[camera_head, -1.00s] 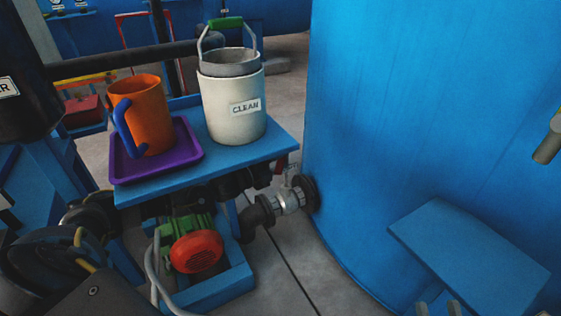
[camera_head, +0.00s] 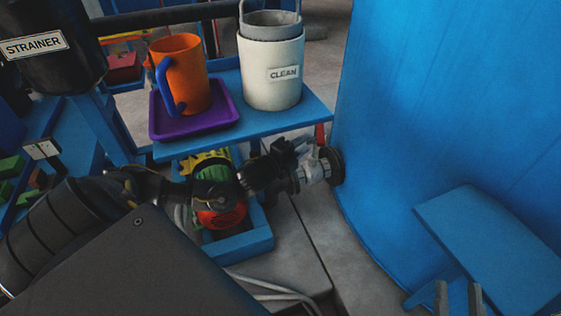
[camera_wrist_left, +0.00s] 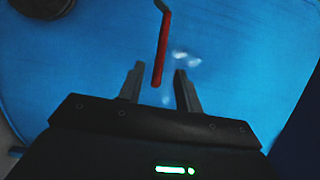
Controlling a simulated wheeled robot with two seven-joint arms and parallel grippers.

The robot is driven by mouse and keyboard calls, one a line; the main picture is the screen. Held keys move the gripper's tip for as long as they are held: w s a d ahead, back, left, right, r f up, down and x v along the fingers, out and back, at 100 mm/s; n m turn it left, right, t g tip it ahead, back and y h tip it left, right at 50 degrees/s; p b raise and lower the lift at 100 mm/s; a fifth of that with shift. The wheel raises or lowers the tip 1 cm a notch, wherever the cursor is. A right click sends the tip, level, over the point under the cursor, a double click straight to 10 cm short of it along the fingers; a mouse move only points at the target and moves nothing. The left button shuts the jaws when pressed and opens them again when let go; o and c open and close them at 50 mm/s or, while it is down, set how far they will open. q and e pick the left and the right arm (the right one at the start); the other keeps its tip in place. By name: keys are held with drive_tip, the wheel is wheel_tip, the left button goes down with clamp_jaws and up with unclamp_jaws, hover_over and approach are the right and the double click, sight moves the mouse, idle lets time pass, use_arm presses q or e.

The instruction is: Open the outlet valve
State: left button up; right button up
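The outlet valve (camera_head: 315,171) is a grey metal body on the pipe at the foot of the big blue tank. Its red lever handle (camera_head: 321,135) stands up beside the shelf edge, partly hidden. My left gripper (camera_head: 300,148) reaches in from the left, just at the valve. In the left wrist view the red handle (camera_wrist_left: 161,50) hangs down, its lower end between the tips of my open left gripper (camera_wrist_left: 158,78), with a gap on each side. I cannot tell whether depth places it inside the fingers. My right gripper (camera_head: 457,298) is open and empty at the bottom right.
Above my left arm is a blue shelf (camera_head: 290,122) with a purple tray (camera_head: 155,120), an orange mug (camera_head: 190,75) and a white CLEAN bucket (camera_head: 273,90). The blue tank (camera_head: 430,110) bounds the right. A blue ledge (camera_head: 490,240) juts out there.

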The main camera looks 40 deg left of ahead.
use_arm(q)
drive_tip(key=s+d+f+n+g+y+p, duration=0.1)
drive_tip(key=s+d+f+n+g+p, duration=0.3)
drive_tip(key=s+f+n, duration=0.3)
drive_tip(key=s+d+f+n+g+y+p, duration=0.1)
drive_tip(key=s+d+f+n+g+p, duration=0.2)
drive_tip(key=s+f+n+g, duration=0.4)
drive_tip(key=shift+s+d+f+y+p, duration=0.35)
drive_tip(key=shift+s+f, duration=1.1)
drive_tip(key=shift+s, duration=1.5)
